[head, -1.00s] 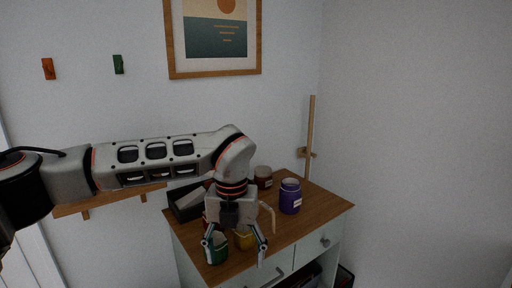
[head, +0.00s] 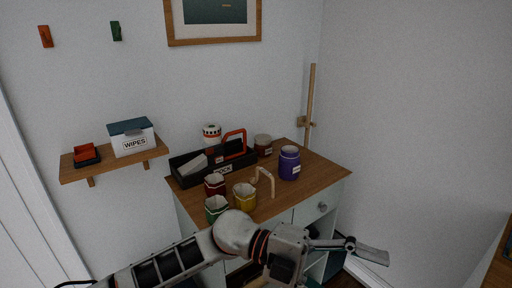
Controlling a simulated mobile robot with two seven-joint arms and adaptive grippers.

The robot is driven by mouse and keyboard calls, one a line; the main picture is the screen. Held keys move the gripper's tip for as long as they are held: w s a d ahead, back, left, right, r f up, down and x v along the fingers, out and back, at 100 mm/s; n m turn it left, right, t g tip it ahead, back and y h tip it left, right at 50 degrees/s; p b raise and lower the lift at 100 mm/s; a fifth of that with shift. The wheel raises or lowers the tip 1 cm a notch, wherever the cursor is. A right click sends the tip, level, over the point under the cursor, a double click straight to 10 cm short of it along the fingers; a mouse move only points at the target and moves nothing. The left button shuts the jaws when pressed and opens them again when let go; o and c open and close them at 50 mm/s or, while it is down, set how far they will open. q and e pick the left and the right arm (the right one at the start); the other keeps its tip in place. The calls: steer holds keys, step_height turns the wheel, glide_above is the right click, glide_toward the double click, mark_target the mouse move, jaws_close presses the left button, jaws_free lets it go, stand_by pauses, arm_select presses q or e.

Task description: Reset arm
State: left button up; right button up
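My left arm comes in from the bottom left, and its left gripper (head: 368,252) is in front of the dresser, below and right of its top. A finger points to the right in side view. The other finger cannot be made out, so its opening cannot be told. No object shows at the visible fingertip. My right gripper is not in view.
The dresser top (head: 318,176) holds a green cup (head: 215,208), yellow cup (head: 245,200), dark red cup (head: 214,186), purple jar (head: 289,166), brown jar (head: 263,146) and black caddy (head: 186,180). A wall shelf (head: 110,168) carries a wipes box (head: 132,140).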

arm_select(q)
steer(key=w+a+r+n+t+h, duration=0.2)
steer(key=w+a+n+t+h, duration=0.45)
steer(key=n+t, duration=0.55)
steer(key=w+a+f+n+t+y, duration=0.8)
steer(key=a+f+n+t+y, duration=0.3)
steer(key=f+n, duration=0.3)
steer(key=s+a+f+n+y, duration=0.3)
steer(key=a+f+n+y, duration=0.2)
steer(key=a+f, duration=0.65)
steer(key=s+a+f+n+g+y, duration=0.1)
steer(key=s+a+f+g+y, duration=0.1)
steer(key=s+a+f, duration=0.2)
steer(key=s+a+f+n+g+y, duration=0.2)
steer(key=s+a+f, duration=0.3)
steer(key=s+f, duration=0.3)
step_height(320, 180, down, 4)
steer(key=shift+s+g, duration=0.3)
